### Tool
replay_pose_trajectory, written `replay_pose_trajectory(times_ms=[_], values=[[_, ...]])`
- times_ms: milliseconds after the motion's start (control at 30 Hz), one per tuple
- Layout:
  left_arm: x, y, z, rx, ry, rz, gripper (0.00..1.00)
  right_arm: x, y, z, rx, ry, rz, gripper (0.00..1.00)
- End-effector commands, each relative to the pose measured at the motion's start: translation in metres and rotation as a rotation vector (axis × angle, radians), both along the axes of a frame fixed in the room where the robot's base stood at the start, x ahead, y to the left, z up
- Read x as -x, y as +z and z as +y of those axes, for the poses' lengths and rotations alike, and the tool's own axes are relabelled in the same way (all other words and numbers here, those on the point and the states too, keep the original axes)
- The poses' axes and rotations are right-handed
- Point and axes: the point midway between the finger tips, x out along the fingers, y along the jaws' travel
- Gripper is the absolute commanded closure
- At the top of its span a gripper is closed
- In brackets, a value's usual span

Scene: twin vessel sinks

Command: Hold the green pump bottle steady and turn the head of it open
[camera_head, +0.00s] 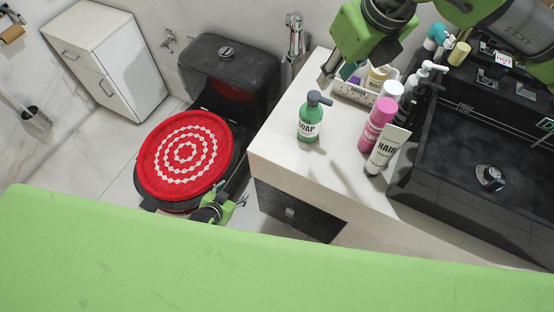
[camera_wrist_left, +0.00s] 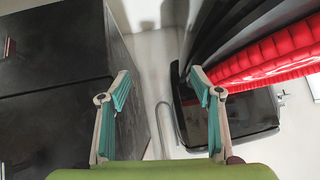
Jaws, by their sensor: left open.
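The green pump bottle (camera_head: 310,122), labelled SOAP, stands upright on the white counter near its left side. Its dark grey pump head (camera_head: 318,98) is on top, with the nozzle towards the right. My left gripper (camera_head: 238,202) is low between the toilet and the counter, well away from the bottle. In the left wrist view its two fingers (camera_wrist_left: 160,85) are spread with nothing between them. My right gripper (camera_head: 338,76) hangs over the back of the counter, behind and above the bottle, apart from it. Its fingertips are partly hidden, so its opening is unclear.
A pink bottle (camera_head: 377,125), a white HAIR tube (camera_head: 387,150) and several other toiletries crowd the counter right of the green bottle. A black sink (camera_head: 480,160) is further right. The counter front (camera_head: 290,165) is bare. The red-covered toilet (camera_head: 187,154) stands left.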

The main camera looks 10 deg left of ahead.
Motion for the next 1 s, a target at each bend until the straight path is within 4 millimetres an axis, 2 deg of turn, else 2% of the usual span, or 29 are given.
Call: replay_pose_trajectory(times_ms=[33,100,167,300,400,567,600,667,700,800,867,900,967,1000], values=[[-0.025,0.021,-0.001,0.001,-0.011,-0.059,0.41,0.0,0.0,0.0,0.0,0.0,0.0,0.72],[-0.055,0.05,-0.002,0.002,-0.025,-0.138,0.41,0.0,0.0,0.0,0.0,0.0,0.0,0.72],[-0.079,0.077,-0.004,0.004,-0.038,-0.206,0.41,0.0,0.0,0.0,0.0,0.0,0.0,0.72],[-0.127,0.145,-0.011,0.009,-0.076,-0.37,0.41,0.0,0.0,0.0,0.0,0.0,0.0,0.72],[-0.154,0.198,-0.019,0.015,-0.107,-0.489,0.41,0.0,0.0,0.0,0.0,0.0,0.0,0.72],[-0.18,0.288,-0.04,0.039,-0.171,-0.683,0.41,0.0,0.0,0.0,0.0,0.0,0.0,0.72],[-0.182,0.311,-0.046,0.049,-0.189,-0.731,0.41,0.0,0.0,0.0,0.0,0.0,0.0,0.72],[-0.182,0.345,-0.058,0.068,-0.219,-0.8,0.41,0.0,0.0,0.0,0.0,0.0,0.0,0.72],[-0.178,0.367,-0.067,0.085,-0.239,-0.844,0.41,0.0,0.0,0.0,0.0,0.0,0.0,0.72],[-0.158,0.41,-0.09,0.14,-0.284,-0.923,0.41,0.0,0.0,0.0,0.0,0.0,0.0,0.72],[-0.138,0.423,-0.104,0.182,-0.302,-0.941,0.41,0.0,0.0,0.0,0.0,0.0,0.0,0.72],[-0.12,0.424,-0.114,0.213,-0.309,-0.936,0.41,0.0,0.0,0.0,0.0,0.0,0.0,0.72],[-0.09,0.415,-0.127,0.26,-0.308,-0.904,0.41,0.0,0.0,0.0,0.0,0.0,0.0,0.72],[-0.071,0.405,-0.135,0.287,-0.303,-0.875,0.41,0.0,0.0,0.0,0.0,0.0,0.0,0.72]])
